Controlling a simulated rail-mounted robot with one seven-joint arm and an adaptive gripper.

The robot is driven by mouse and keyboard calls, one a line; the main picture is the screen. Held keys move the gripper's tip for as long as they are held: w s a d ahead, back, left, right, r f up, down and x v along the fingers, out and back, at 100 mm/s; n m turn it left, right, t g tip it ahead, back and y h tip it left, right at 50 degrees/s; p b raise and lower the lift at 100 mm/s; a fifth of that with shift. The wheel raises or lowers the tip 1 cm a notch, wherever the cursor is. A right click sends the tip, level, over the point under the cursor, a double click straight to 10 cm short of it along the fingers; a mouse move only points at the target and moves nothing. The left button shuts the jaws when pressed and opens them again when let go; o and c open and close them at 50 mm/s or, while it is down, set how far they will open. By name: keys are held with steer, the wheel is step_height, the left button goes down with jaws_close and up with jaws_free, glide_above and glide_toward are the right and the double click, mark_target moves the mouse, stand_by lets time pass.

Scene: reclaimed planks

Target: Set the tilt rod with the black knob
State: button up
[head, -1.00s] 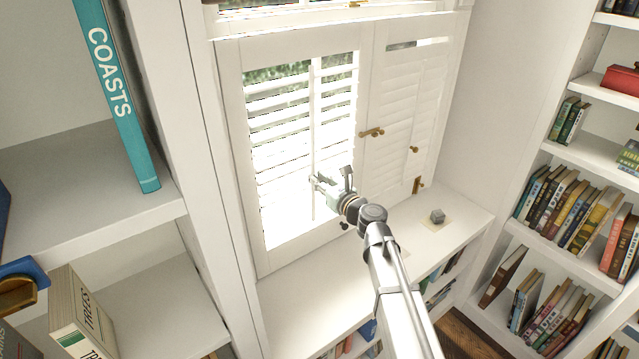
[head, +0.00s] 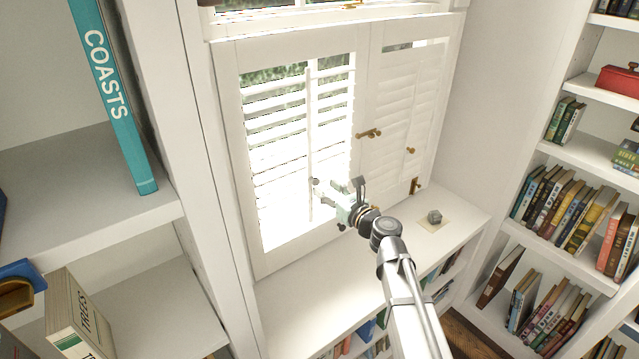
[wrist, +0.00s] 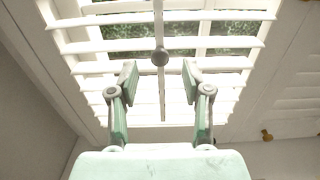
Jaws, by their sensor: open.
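The left shutter panel has a pale vertical tilt rod (head: 309,130) with a dark knob (head: 315,181). In the wrist view the knob (wrist: 160,57) is a dark grey ball on the rod (wrist: 162,95), centred between the fingers and slightly above their tips in the picture. The slats (wrist: 225,62) are parted, with greenery showing between them. My pale green gripper (head: 340,194) is just right of the knob in the head view. In the wrist view my gripper (wrist: 160,82) is open, its two fingers apart on either side of the rod, holding nothing.
The right shutter panel has its own rod with a brass knob (head: 411,150). A brass latch (head: 368,133) sits between the panels. A small grey object (head: 434,216) stands on the sill (head: 310,290). Bookshelves stand on both sides.

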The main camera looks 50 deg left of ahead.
steer(key=d, duration=0.6)
steer(key=shift+s+d, duration=0.15)
steer(key=shift+s, duration=0.15)
